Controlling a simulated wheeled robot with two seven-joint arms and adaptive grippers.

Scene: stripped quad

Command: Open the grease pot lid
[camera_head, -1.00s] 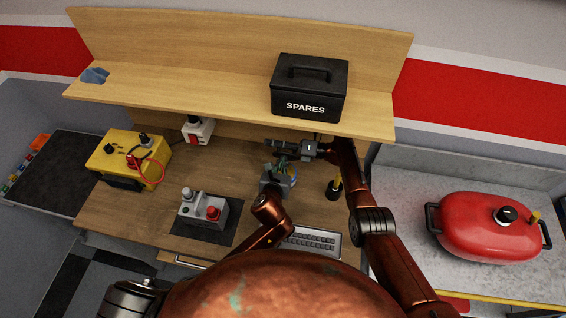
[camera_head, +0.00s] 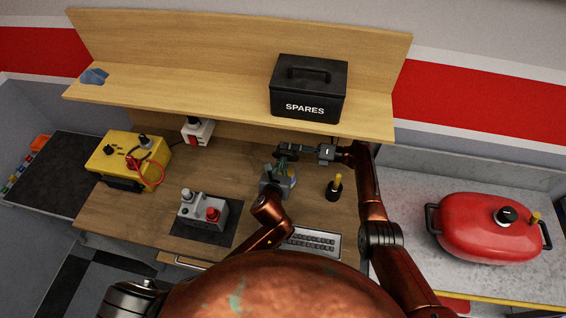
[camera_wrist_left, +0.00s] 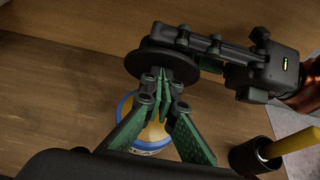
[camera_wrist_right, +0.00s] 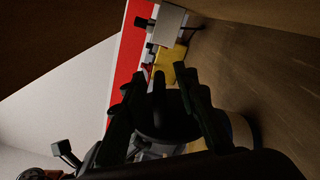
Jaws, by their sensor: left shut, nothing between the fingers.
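The grease pot shows in the left wrist view as a round thing with a blue rim (camera_wrist_left: 148,146) and a tan middle, largely hidden behind my left fingers. A dark round lid (camera_wrist_left: 142,64) is held by my right gripper, apart from the pot. My right gripper (camera_wrist_left: 185,48) is shut on it; in the right wrist view the dark disc (camera_wrist_right: 165,122) sits between the fingers. In the head view the lid (camera_head: 285,150) is above the bench. My left gripper (camera_wrist_left: 160,88) is shut and empty, its fingertips over the pot beside the lid.
A black cup with a yellow handle (camera_head: 335,188) stands right of the pot. A control box (camera_head: 203,209), yellow battery unit (camera_head: 125,160) and keyboard (camera_head: 310,241) are on the bench. The shelf (camera_head: 220,98) with the SPARES box (camera_head: 308,90) overhangs the back.

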